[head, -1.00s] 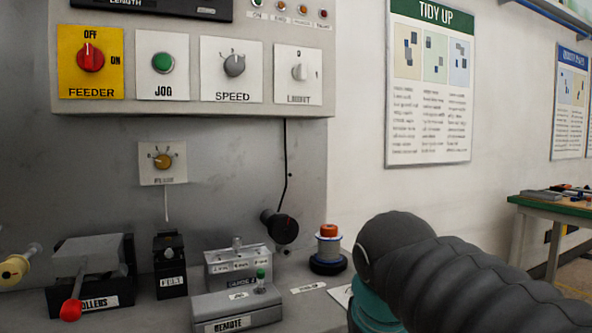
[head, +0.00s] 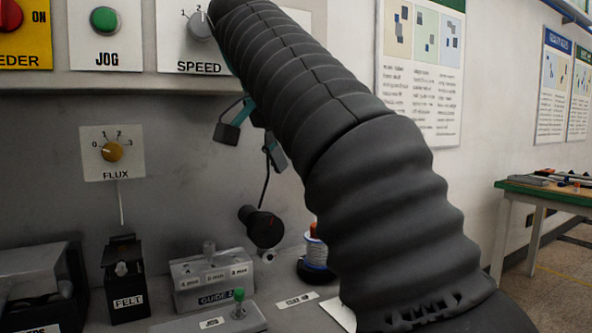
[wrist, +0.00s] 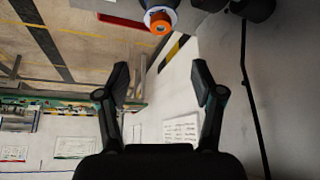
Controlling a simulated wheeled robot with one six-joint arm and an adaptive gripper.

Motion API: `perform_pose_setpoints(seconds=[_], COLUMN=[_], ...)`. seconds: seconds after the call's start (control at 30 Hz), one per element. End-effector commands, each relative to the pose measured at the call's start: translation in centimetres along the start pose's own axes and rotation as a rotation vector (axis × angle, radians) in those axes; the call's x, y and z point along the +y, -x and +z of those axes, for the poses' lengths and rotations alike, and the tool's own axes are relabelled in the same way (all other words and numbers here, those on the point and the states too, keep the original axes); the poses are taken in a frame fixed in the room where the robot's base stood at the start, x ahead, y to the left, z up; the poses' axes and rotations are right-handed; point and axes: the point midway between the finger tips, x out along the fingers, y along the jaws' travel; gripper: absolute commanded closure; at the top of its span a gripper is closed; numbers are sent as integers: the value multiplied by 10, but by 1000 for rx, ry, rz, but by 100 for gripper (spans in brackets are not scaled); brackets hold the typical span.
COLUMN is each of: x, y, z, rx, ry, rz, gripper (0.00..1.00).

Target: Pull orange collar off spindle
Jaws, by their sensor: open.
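The orange collar (wrist: 160,27) sits around the end of the spindle (wrist: 160,4), at the top edge of the wrist view. In the head view the spindle (head: 315,254) stands upright on a dark round base on the bench, partly hidden by my arm, with only a sliver of orange near its top. My gripper (head: 251,144) is open and empty, above and left of the spindle in the head view, in front of the grey panel. In the wrist view its two fingers (wrist: 161,74) are spread wide, with the collar beyond them and apart from them.
A labelled guide block (head: 212,280), a felt box (head: 127,285) and a remote with a green button (head: 239,295) crowd the bench. The control panel (head: 110,83) overhangs behind.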

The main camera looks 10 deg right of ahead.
Motion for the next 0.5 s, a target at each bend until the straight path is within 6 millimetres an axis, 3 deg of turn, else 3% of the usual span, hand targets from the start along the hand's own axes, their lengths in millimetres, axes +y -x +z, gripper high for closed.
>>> perform_pose_setpoints(seconds=[0.23,0.5], x=[-1,0], y=[-15,-53], z=[2,2], rx=[0,-1], ry=[0,-1], rz=[0,1], gripper=[33,33])
